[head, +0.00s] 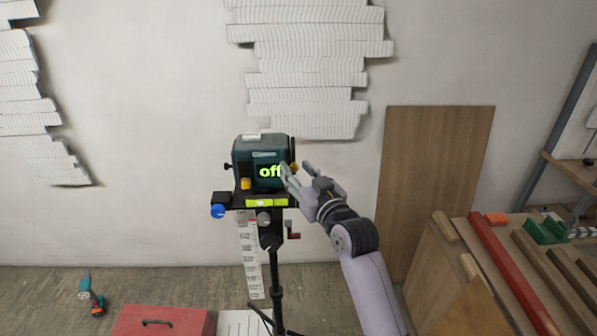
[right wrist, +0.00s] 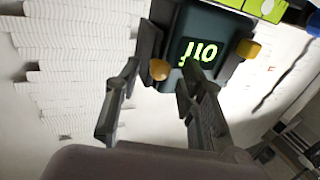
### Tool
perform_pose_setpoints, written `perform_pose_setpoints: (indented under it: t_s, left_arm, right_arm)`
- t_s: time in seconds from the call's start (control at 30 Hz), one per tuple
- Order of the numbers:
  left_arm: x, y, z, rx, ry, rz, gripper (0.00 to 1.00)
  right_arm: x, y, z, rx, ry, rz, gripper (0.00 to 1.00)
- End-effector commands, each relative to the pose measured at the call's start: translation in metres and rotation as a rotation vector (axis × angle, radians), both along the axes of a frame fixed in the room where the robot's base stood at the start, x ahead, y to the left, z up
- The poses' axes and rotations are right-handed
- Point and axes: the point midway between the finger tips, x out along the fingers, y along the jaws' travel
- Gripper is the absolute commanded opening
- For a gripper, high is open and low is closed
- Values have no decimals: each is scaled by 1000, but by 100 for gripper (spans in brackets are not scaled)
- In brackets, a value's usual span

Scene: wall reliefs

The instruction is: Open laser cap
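The laser device (head: 258,150) is a teal and black box on a tripod, and its lit display reads "off". In the right wrist view, the laser body (right wrist: 187,22) appears upside down. A dark plate (right wrist: 150,40) stands along one side of it, with a yellow-orange knob (right wrist: 158,70) beside it; I cannot tell which part is the cap. My right gripper (head: 290,172) is at the device's right side, its fingers partly covering the display. In the right wrist view, my right gripper (right wrist: 160,100) has its fingers apart, with the knob showing beyond the gap. My left gripper is not in view.
A second yellow knob (head: 246,184) and a blue knob (head: 217,211) are at the left. The tripod (head: 274,270) stands near the wall by a red box (head: 160,321). A wooden panel (head: 432,170) and stacked boards (head: 510,270) are at the right.

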Motion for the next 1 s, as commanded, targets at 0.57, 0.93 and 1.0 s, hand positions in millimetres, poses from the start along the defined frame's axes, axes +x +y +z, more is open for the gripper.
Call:
perform_pose_setpoints:
  t_s: [0.57, 0.93, 1.0]
  left_arm:
    - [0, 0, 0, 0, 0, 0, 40]
    - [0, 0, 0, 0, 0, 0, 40]
    - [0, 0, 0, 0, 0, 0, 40]
  right_arm:
    - [0, 0, 0, 0, 0, 0, 0]
    - [0, 0, 0, 0, 1, 0, 0]
    - [0, 0, 0, 0, 1, 0, 0]
